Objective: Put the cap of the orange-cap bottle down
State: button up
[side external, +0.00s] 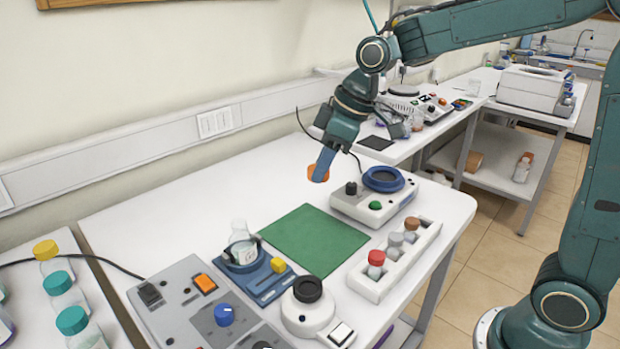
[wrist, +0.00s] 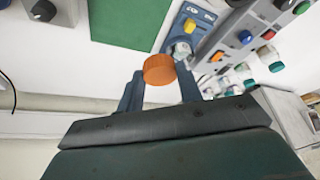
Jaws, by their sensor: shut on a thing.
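The orange cap (side external: 318,173) is held in my gripper (side external: 323,167), above the white table near the back edge of the green mat (side external: 315,239). In the wrist view the orange cap (wrist: 159,69) sits between the two fingers of my gripper (wrist: 160,85), which are shut on it. An open clear bottle (side external: 241,241) without a cap stands in the blue holder (side external: 262,281) left of the mat. It also shows in the wrist view (wrist: 181,50), beyond the cap. The cap is in the air, apart from mat and table.
A device with a blue ring (side external: 383,179) stands right of the mat. A white rack (side external: 415,248) holds several small capped vials. A control panel (side external: 190,300) and a round white device (side external: 307,312) stand in front. The green mat is bare.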

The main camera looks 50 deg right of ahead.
send_over(315, 254)
jog(key=s, duration=0.1)
jog(key=f, duration=1.4)
jog(key=shift+d+f, duration=0.3)
jog(key=shift+d, duration=0.05)
jog(key=shift+s+f, duration=0.1)
jog(key=shift+f, duration=2.05)
jog(key=shift+f, duration=0.15)
jog(key=o, duration=0.9)
jog(key=shift+o, duration=0.2)
jog(key=shift+r, duration=0.2)
jog(key=v, duration=1.2)
